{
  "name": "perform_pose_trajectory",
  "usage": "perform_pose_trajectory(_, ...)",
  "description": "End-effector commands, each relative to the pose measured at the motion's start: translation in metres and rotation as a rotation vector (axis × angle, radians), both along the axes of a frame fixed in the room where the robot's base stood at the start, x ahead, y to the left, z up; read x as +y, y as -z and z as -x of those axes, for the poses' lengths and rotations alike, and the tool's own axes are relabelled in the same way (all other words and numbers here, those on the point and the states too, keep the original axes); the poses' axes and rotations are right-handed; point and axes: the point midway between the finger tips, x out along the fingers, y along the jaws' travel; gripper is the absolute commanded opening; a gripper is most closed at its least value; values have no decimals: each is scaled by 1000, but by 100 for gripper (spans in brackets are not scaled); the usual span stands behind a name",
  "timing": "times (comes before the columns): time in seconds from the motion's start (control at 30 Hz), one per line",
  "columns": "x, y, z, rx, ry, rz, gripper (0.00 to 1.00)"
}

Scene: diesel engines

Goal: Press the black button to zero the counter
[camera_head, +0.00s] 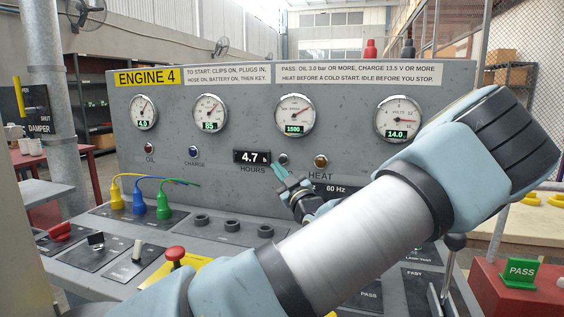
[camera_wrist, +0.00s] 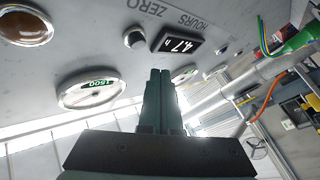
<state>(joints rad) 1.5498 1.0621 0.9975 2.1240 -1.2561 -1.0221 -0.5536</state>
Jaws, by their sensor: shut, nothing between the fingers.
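The hours counter (camera_head: 252,157) reads 4.7 h on the grey engine panel. The small round black button (camera_head: 283,159) is just right of it. In the wrist view the button (camera_wrist: 134,38) is beside the counter (camera_wrist: 180,45), near the word ZERO. My gripper (camera_head: 277,171) is shut and empty, its tips just below the button in the head view. In the wrist view the closed fingers (camera_wrist: 160,73) point toward the panel, with the tips apart from the button in the picture. The gap to the panel is hard to judge.
An amber HEAT lamp (camera_head: 321,161) is right of the button. Four gauges line the panel above, including the 1500 gauge (camera_head: 295,115). Yellow, blue and green plugs (camera_head: 163,205) stand at left. A red mushroom knob (camera_head: 176,256) rises from the sloping desk below.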

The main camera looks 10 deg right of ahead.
Motion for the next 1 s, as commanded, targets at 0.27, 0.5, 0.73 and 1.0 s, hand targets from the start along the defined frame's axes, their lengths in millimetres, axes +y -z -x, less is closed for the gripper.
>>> perform_pose_trajectory(0.27,-11,1,-20,-1,1,1,0)
perform_pose_trajectory(0.5,-13,0,-23,0,1,0,0)
perform_pose_trajectory(0.73,-13,0,-23,0,1,0,0)
perform_pose_trajectory(1.0,-13,0,-23,0,1,0,0)
